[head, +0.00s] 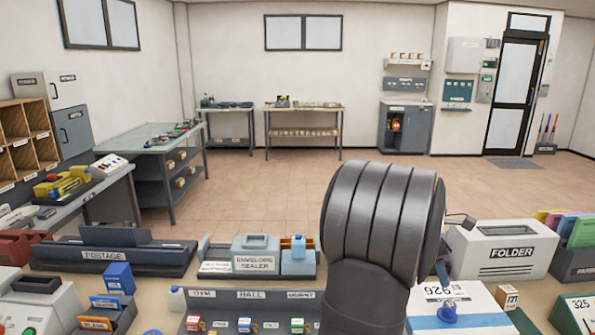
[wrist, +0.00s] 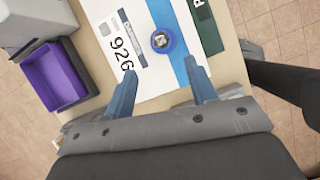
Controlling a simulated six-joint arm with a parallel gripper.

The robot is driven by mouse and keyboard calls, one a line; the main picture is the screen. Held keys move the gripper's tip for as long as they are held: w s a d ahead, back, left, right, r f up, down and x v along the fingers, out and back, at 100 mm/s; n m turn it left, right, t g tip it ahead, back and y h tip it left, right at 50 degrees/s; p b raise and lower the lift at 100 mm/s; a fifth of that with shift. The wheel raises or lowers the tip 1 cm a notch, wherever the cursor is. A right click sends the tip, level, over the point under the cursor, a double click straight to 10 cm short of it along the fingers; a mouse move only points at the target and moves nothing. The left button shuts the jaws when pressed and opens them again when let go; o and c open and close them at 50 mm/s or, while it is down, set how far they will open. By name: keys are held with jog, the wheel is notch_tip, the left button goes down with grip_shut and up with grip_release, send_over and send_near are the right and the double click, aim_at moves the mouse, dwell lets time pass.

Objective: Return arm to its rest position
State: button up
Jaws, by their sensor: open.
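My gripper (wrist: 160,68) is open in the wrist view, its two blue-grey fingers spread apart with nothing between them. Beyond the fingertips, a round blue piece with a metallic centre (wrist: 162,41) sits on a white surface with a blue stripe, marked 926 (wrist: 125,52). In the head view, my dark arm link covers the front centre right and hides most of the gripper. The blue piece (head: 448,312) and the white-and-blue 926 item (head: 477,299) show just right of the arm. I cannot tell the gripper's height above them.
A folder machine (head: 503,250) stands close right of my arm. An envelope sealer (head: 255,254) and a row of labelled slots, including HALL (head: 251,295), lie to its left. A purple tray (wrist: 55,75) is left in the wrist view. The floor (head: 265,185) beyond is clear.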

aim_at(450, 304)
jog(key=x, duration=1.3)
jog(key=shift+s+a, duration=0.1)
jog(key=shift+a, duration=0.1)
jog(key=r, duration=0.5)
jog(key=shift+s+d+r, duration=0.15)
jog(key=shift+s, duration=0.15)
jog(key=s+d+r, duration=0.4)
jog(key=s+r, duration=0.2)
jog(key=s, duration=0.4)
jog(key=s+d+f+n, duration=0.15)
jog(key=d+f, duration=0.25)
jog(key=d, duration=0.9)
jog(key=s+d+f+n, duration=0.15)
jog(key=d+f, duration=0.25)
jog(key=d, duration=0.8)
jog(key=shift+m+t, duration=0.4)
jog(key=shift+w+a+f, duration=0.1)
jog(key=shift+w+f, duration=0.8)
jog(key=shift+w, duration=0.4)
jog(key=shift+w+d+f, duration=0.1)
jog(key=shift+w+f, duration=0.75)
jog(key=shift+w, duration=0.5)
jog(key=shift+w+a+f, duration=0.1)
jog(key=shift+w+f, duration=0.8)
jog(key=shift+w, duration=0.4)
jog(key=shift+o, duration=0.2)
